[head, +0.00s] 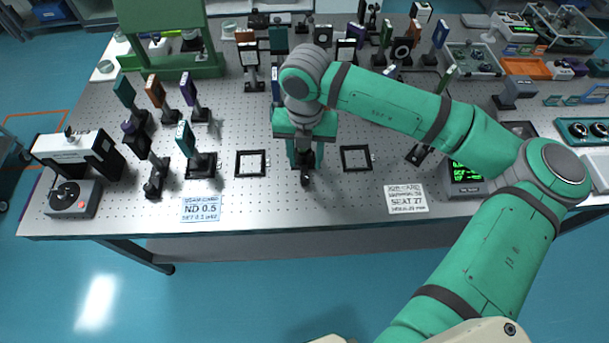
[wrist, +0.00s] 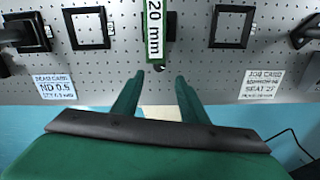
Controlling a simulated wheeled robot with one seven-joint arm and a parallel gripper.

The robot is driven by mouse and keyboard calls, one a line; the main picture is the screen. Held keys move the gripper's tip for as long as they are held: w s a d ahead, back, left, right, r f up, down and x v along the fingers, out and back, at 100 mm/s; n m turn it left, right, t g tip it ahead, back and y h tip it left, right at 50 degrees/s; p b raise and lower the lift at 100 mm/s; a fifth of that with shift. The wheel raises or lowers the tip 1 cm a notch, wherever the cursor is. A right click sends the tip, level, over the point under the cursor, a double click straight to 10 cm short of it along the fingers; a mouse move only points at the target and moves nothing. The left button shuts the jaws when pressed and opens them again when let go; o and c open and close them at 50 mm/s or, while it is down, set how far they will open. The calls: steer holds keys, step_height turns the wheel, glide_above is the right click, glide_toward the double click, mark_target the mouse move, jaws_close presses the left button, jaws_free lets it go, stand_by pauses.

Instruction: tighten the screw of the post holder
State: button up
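My gripper (head: 306,160) is above the front middle of the table, pointing down. In the wrist view its two fingers (wrist: 158,77) are apart with nothing between them. Just beyond the fingertips is a green part with a "20 mm" label (wrist: 154,32). A small dark knob (wrist: 158,68), which looks like the post holder's screw, shows at its lower end, close to the gap between the tips. In the head view a dark post holder base (head: 306,179) shows below the fingers; the rest is hidden by my gripper. I cannot tell whether a finger touches the knob.
Square black frames lie left (head: 251,163) and right (head: 356,158) of my gripper. The ND 0.5 card (head: 201,208) and the seat card (head: 406,198) lie near the front edge. Mounted optics (head: 198,152) stand at left, and several more stand behind my gripper.

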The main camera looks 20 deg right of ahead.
mark_target(305, 178)
step_height(305, 178, down, 9)
steer(key=shift+f, duration=0.15)
steer(key=shift+a, duration=0.1)
steer(key=shift+s, duration=0.1)
jaws_close()
